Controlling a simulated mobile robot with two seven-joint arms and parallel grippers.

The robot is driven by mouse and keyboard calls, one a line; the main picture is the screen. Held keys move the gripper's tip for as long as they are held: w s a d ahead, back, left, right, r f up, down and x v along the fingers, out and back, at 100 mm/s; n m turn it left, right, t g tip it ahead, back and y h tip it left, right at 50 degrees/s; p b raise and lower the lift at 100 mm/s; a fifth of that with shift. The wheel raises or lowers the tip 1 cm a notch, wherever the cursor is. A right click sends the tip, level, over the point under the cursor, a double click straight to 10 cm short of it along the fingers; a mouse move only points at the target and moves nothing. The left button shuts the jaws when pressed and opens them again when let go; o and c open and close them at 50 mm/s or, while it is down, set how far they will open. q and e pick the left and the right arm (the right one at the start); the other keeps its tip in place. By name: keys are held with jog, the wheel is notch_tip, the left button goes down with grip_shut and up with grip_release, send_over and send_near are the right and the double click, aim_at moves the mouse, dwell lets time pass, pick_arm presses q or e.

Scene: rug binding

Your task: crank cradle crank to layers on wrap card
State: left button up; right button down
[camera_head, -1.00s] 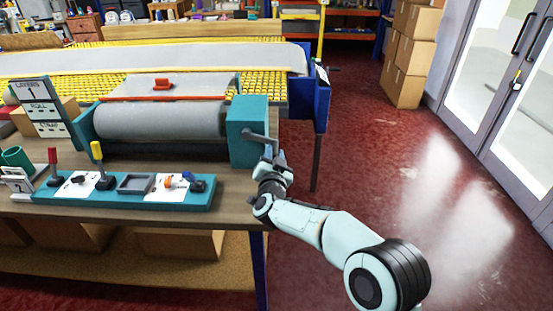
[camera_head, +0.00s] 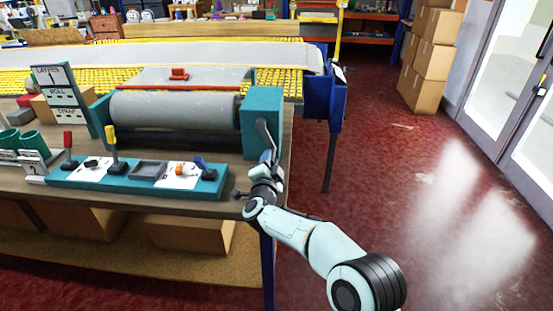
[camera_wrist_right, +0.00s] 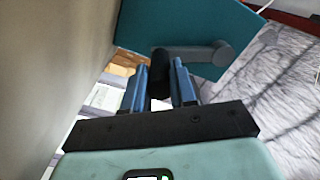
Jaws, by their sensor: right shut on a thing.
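The cradle's teal end housing (camera_head: 262,98) stands at the right end of a grey roll (camera_head: 175,110) on the bench. My right gripper (camera_head: 268,160) is at the crank's lower end. In the right wrist view, its blue fingers (camera_wrist_right: 160,88) are shut around the dark crank handle (camera_wrist_right: 160,62), and the grey crank arm (camera_wrist_right: 198,53) extends right from it. The wrap card (camera_head: 60,95) stands left of the roll, with a 1 under LAYERS. My left gripper is out of view.
A teal control panel (camera_head: 135,178) with several levers lies in front of the roll. Green cups (camera_head: 32,140) stand at the left. A blue table corner (camera_head: 322,97) is behind the housing. Open red floor (camera_head: 390,190) lies to the right.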

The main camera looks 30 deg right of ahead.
jog(key=shift+w+a+f+m, duration=0.2)
jog(key=shift+a+m, duration=0.1)
jog(key=shift+a, duration=0.1)
jog(key=shift+w+a+f+m, duration=0.15)
jog(key=shift+a+m, duration=0.15)
jog(key=shift+a, duration=0.05)
jog(key=shift+w+a, duration=0.3)
jog(key=shift+a, duration=0.2)
jog(key=c, duration=0.9)
grip_release()
jog(key=shift+a, duration=0.1)
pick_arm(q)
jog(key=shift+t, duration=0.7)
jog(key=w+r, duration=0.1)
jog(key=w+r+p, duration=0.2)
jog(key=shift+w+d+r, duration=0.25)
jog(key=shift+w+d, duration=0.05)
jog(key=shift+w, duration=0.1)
pick_arm(e)
jog(key=v, duration=1.3)
jog(key=shift+s, duration=0.2)
